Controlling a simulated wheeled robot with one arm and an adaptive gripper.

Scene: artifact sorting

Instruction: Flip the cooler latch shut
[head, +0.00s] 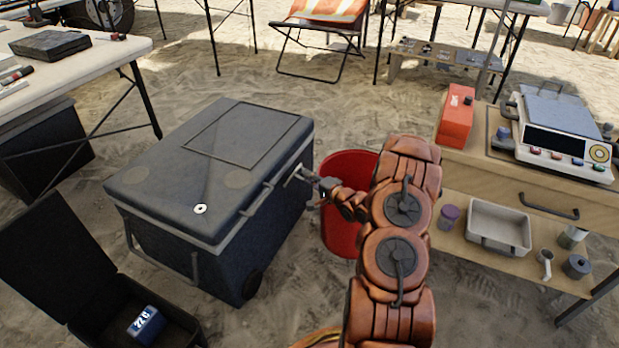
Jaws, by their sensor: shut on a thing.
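The dark blue-grey cooler (165,185) stands on the sand left of centre, with its lid (160,168) down. A grey metal bar and bracket run along its right side, under the lid edge. My gripper (297,178) is at this right side, reaching in from the right. Its jaws are shut on a small metal piece at the side, which appears to be the cooler latch. The fingers cover most of this piece, so its exact angle cannot be told.
A red bucket (340,238) stands right behind my wrist, close to the cooler. An open black case (60,265) holding a blue box (146,325) lies at the front left. A wooden bench (480,163) with a scale (560,140) stands at right.

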